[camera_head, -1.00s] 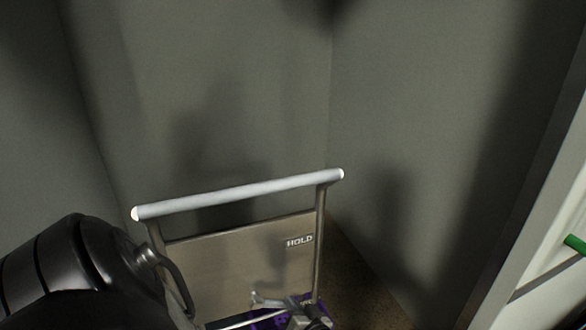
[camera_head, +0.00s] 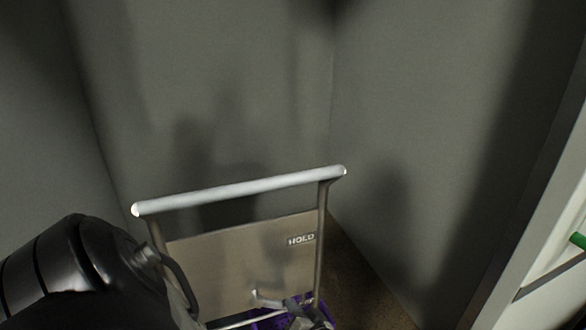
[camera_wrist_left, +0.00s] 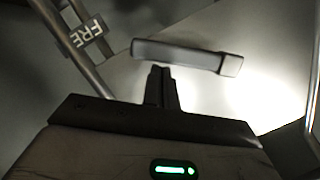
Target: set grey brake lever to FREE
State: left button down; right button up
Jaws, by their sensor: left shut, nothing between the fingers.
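The grey brake lever (camera_wrist_left: 185,56) is a flat bar with a squared end block at its right in the left wrist view. It lies across the view just beyond my left gripper (camera_wrist_left: 162,74), whose fingers are shut and empty. The fingertips are close to the lever's underside in the picture; I cannot tell whether they touch. A label reading "FRE", its end cut off, (camera_wrist_left: 87,32) shows at upper left. In the head view, a HOLD label (camera_head: 301,239) is on the cart's metal panel (camera_head: 220,262). My right gripper is not in view.
The cart's pale push handle (camera_head: 240,190) spans above the panel. Something purple (camera_head: 265,318) shows low behind my gripper area. Grey walls (camera_head: 230,80) enclose the cart behind and at the right.

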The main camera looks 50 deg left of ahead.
pick_arm(q)
jog(key=w+p+v, duration=0.1)
jog(key=v, duration=0.6)
jog(key=shift+s, duration=0.45)
jog(key=w+a+r+m+t, duration=0.2)
jog(key=w+a+r+t, duration=0.1)
jog(key=w+r+t, duration=0.6)
jog(key=w+d+r+m+t+h, duration=0.1)
jog(key=d+m+t+h, duration=0.4)
jog(key=d+h, duration=0.25)
jog(key=s+d+r+m+g+h, duration=0.1)
jog(key=s+d+m+g+h, duration=0.2)
jog(key=s+d+h, duration=0.8)
jog(key=s+d+g, duration=0.2)
jog(key=s+d, duration=0.4)
jog(key=d, duration=0.1)
jog(key=shift+d+r+m+g, duration=0.15)
jog(key=shift+r+m+g, duration=0.1)
jog(key=shift+m+g, duration=0.15)
